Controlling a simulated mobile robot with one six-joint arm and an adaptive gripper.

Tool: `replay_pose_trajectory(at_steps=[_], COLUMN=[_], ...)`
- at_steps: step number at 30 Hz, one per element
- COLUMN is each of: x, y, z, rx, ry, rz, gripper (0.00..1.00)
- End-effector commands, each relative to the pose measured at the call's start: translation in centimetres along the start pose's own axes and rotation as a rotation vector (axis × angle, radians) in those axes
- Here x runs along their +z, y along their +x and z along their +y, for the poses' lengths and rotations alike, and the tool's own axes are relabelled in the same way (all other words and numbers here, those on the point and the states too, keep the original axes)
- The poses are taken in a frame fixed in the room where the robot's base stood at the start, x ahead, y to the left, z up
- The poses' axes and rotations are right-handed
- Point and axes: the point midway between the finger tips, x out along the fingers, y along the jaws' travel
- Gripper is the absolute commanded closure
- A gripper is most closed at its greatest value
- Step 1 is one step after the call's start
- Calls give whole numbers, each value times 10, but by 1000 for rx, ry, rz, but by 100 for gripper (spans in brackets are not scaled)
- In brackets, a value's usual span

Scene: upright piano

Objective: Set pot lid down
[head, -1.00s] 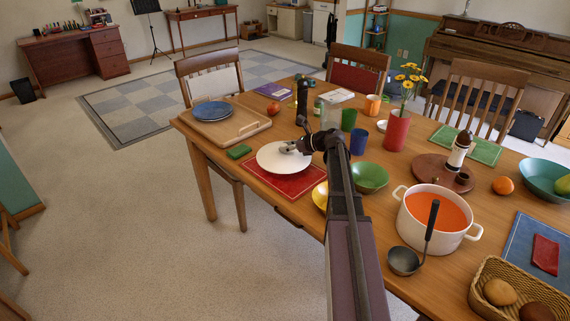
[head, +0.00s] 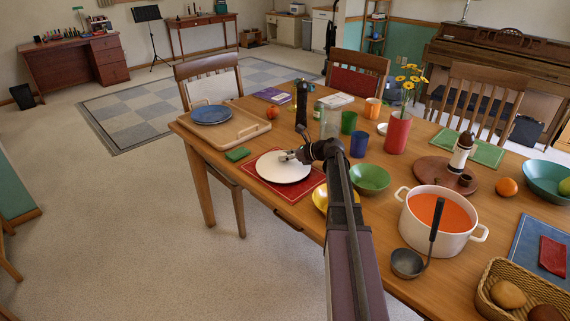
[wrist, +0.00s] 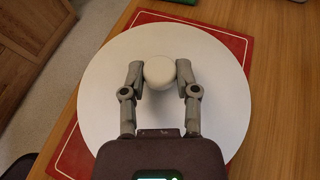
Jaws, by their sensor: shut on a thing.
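The pot lid (head: 283,168) is a white round disc over the red placemat (head: 313,188) at the table's front left. It also shows in the wrist view (wrist: 110,105), with a round white knob (wrist: 159,72) at its middle. My gripper (head: 287,156) is shut on the knob, one finger on each side, also seen in the wrist view (wrist: 160,76). The lid looks level and very low over the mat; I cannot tell if it touches. The white pot (head: 437,240) stands uncovered at the right, with orange soup and a ladle (head: 407,262).
A wooden tray (head: 241,129) with a blue plate (head: 211,114) lies behind left. A green cloth-like item (head: 237,155) is just left of the mat. A yellow bowl (head: 320,199) and a green bowl (head: 370,180) stand right of the lid, close to my arm.

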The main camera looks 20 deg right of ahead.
Motion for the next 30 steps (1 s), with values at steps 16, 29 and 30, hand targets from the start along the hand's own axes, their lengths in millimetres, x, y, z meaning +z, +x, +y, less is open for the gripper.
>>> replay_pose_trajectory(at_steps=[16, 29, 30], x=[-15, -17, -17], y=[7, 9, 9], z=[0, 1, 1], rx=[1, 2, 2], ry=[0, -1, -1], rz=[-1, 0, 0], gripper=[100, 26, 26])
